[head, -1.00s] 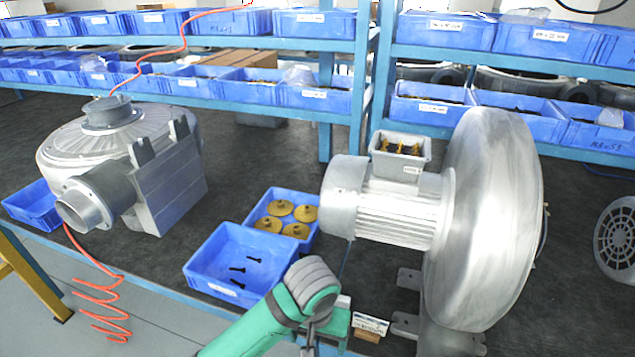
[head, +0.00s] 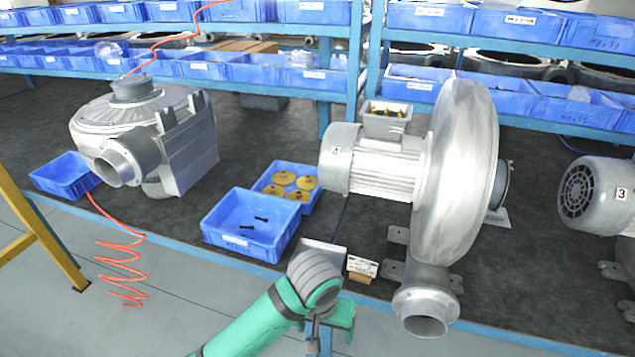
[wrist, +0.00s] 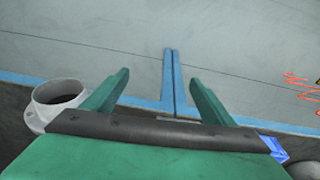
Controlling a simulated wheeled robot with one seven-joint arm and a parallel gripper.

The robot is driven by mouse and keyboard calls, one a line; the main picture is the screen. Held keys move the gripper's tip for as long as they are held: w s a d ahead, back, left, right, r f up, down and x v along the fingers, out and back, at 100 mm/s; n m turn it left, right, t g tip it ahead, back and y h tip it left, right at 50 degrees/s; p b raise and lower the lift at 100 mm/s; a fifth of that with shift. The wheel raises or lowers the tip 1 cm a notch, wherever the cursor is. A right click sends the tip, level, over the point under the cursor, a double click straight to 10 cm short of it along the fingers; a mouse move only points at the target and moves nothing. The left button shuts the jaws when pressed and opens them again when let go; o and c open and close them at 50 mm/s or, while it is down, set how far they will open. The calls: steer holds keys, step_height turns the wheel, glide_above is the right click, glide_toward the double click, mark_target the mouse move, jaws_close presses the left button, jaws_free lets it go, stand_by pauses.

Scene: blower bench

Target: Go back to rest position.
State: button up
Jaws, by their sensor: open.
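My gripper shows in the wrist view (wrist: 160,95) with its two green fingers wide apart and nothing between them. It points down past the blue bench edge (wrist: 145,103) toward the grey floor. In the head view my green arm reaches in from the bottom, and my gripper (head: 335,325) is partly hidden behind the grey wrist, at the front edge of the bench (head: 400,320). It touches no part that I can make out.
A large blower (head: 460,170) stands right of my arm, its outlet flange (head: 425,312) over the front edge. Left are a blue bin with black bolts (head: 230,238), a bin of yellow discs (head: 268,178) and another blower (head: 150,130). A red coiled hose (head: 120,265) hangs over clear floor.

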steer(key=w+d+r+n+t+h, duration=0.25)
steer(key=d+r+t+h, duration=0.2)
steer(key=d, duration=0.65)
steer(key=w+d+r+n+t+h, duration=0.1)
steer(key=w+d+r+t+h, duration=0.35)
steer(key=d, duration=0.75)
steer(key=s+a+f+n+t+y, duration=0.5)
steer(key=s+a+f+n+y, duration=0.15)
steer(key=s+a+f, duration=0.75)
steer(key=s+a+m+y, duration=0.1)
steer(key=s+a+m, duration=0.2)
steer(key=s, duration=0.7)
steer(key=s+a+m+y, duration=0.2)
steer(key=s+a+m, duration=0.2)
steer(key=s+a, duration=0.3)
steer(key=s, duration=0.3)
steer(key=shift+s+a+f, duration=0.2)
steer(key=shift+a+f, duration=0.05)
steer(key=shift+a, duration=0.05)
